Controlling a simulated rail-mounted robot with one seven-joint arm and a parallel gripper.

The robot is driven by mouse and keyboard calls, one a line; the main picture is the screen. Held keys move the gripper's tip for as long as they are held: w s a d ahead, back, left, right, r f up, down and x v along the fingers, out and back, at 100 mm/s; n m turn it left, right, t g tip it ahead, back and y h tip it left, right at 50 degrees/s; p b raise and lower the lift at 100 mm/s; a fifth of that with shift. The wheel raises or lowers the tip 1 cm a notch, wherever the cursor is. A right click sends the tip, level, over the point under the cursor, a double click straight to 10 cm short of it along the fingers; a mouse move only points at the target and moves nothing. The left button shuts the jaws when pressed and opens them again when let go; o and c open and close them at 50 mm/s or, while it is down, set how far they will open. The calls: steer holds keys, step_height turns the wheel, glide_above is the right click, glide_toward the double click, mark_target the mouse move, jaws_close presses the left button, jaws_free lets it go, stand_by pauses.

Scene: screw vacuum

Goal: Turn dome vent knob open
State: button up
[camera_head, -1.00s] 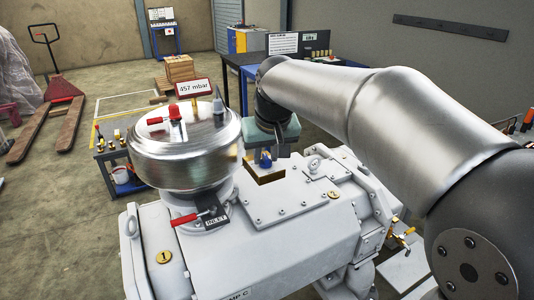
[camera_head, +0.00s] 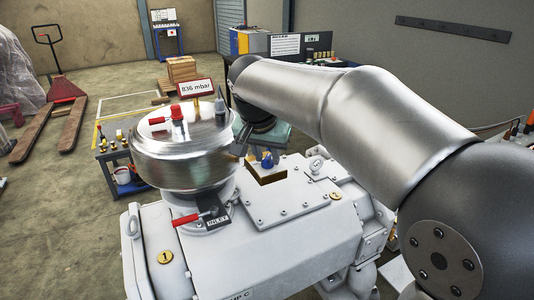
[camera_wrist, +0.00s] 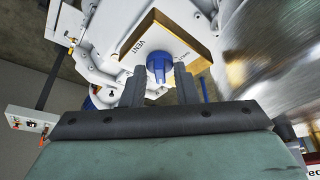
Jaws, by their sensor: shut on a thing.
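The blue vent knob (camera_head: 267,160) stands on a brass-sided block (camera_head: 266,176) on top of the grey pump. The wrist view shows the knob (camera_wrist: 159,67) between the two dark fingers of my gripper (camera_wrist: 158,85), beside the word VENT on the block's white face (camera_wrist: 160,40). My gripper is shut on the knob. In the head view my gripper (camera_head: 243,140) reaches down beside the dome, and its contact with the knob is partly hidden. The shiny dome (camera_head: 185,155) stands to the left, with a sign (camera_head: 197,87) reading 836 mbar.
The dome carries a red-handled fitting (camera_head: 176,112). A red lever (camera_head: 186,219) marked INLET sits below it. The grey pump housing (camera_head: 275,235) fills the front. A blue trolley (camera_head: 120,165) stands behind left, with open floor around it.

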stand_by(0.3)
steer(key=o, duration=1)
steer(key=v, duration=1.7)
steer(key=shift+s+a+r+p, duration=0.1)
steer(key=shift+s+r+p, duration=0.1)
steer(key=shift+p, duration=0.2)
steer(key=shift+f, duration=0.1)
steer(key=s+d+f+n+g, duration=0.1)
steer(key=s+d+f, duration=0.3)
steer(key=f, duration=0.5)
steer(key=s+d+f+n+g, duration=0.1)
steer(key=s+d+f+n, duration=0.1)
steer(key=d+f, duration=0.6)
steer(key=shift+n+g+y, duration=0.4)
steer(key=shift+g+y, duration=0.4)
steer(key=shift+g, duration=0.1)
steer(key=s+d+f, duration=0.1)
steer(key=s+f, duration=0.3)
steer(key=f, duration=0.1)
steer(key=s+d+f, duration=0.2)
steer(key=s+f, duration=0.3)
steer(key=f, duration=0.1)
steer(key=s+d+f, duration=0.1)
steer(key=s+f, duration=0.3)
steer(key=f, duration=0.1)
steer(key=shift+s+d+f, duration=0.2)
steer(key=shift+s+d, duration=0.1)
steer(key=shift+d, duration=0.05)
